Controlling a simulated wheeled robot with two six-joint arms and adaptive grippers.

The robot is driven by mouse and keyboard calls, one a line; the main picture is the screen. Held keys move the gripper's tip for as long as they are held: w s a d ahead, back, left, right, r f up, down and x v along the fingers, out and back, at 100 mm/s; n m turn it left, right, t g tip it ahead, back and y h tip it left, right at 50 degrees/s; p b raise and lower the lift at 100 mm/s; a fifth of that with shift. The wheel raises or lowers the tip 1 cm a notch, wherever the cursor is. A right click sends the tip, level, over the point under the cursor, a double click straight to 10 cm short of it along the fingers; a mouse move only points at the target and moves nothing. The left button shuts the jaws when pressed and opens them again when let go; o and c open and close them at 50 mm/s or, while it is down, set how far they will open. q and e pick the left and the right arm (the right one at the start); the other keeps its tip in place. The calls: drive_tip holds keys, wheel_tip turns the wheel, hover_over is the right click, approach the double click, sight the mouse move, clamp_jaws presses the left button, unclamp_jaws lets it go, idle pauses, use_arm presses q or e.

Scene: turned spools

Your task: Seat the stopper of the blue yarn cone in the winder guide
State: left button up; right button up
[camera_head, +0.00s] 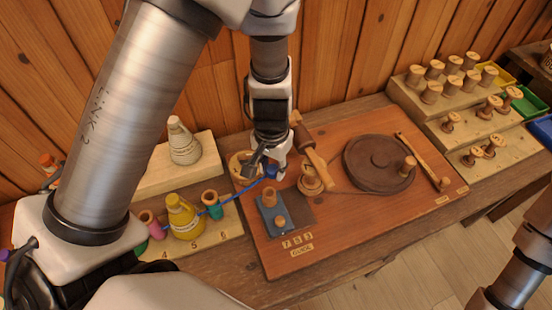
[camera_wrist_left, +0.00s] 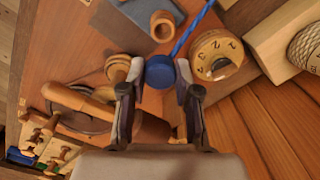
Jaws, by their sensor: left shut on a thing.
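My left gripper (camera_head: 270,172) is shut on the blue stopper (camera_head: 271,174), which is held above the red-brown board. In the left wrist view the round blue stopper (camera_wrist_left: 160,72) sits between the two fingertips (camera_wrist_left: 160,88). A blue yarn (camera_head: 240,198) runs from it down left past the teal and yellow cones; I cannot make out the blue cone itself. The winder guide (camera_head: 268,222) is a blue-grey block with a wooden ring on top, just below the gripper; the wrist view shows the ring (camera_wrist_left: 163,25) apart from the stopper. My right gripper is outside the view.
A yellow cone (camera_head: 183,218), teal cone (camera_head: 212,205) and pink cone (camera_head: 149,222) stand on the left rack. A wooden number dial (camera_wrist_left: 217,53) is close beside the stopper. A dark round wheel (camera_head: 379,163) lies right on the board. Stepped racks of spools (camera_head: 452,85) stand at right.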

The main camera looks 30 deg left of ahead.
use_arm(q)
drive_tip(key=shift+a+f, duration=0.1)
drive_tip(key=shift+f, duration=0.05)
drive_tip(key=shift+s+a+f+b, duration=0.2)
drive_tip(key=shift+s+f+b, duration=0.8)
drive_tip(key=shift+b, duration=0.2)
drive_tip(key=shift+w+d+f+b, duration=0.1)
drive_tip(key=shift+w+f+b, duration=0.1)
drive_tip(key=shift+f+b, duration=0.35)
drive_tip(key=shift+w+d+f+b, duration=0.1)
drive_tip(key=shift+w+f+b, duration=0.1)
drive_tip(key=shift+f+b, duration=0.35)
drive_tip(key=shift+w+a+f, duration=0.1)
drive_tip(key=shift+w+f, duration=0.05)
drive_tip(key=shift+f, duration=0.3)
drive_tip(key=shift+s+r, duration=0.2)
drive_tip(key=shift+s, duration=0.05)
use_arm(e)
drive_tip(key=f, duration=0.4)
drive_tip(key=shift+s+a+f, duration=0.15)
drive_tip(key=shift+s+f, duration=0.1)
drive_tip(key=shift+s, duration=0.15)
use_arm(q)
drive_tip(key=shift+w, duration=0.1)
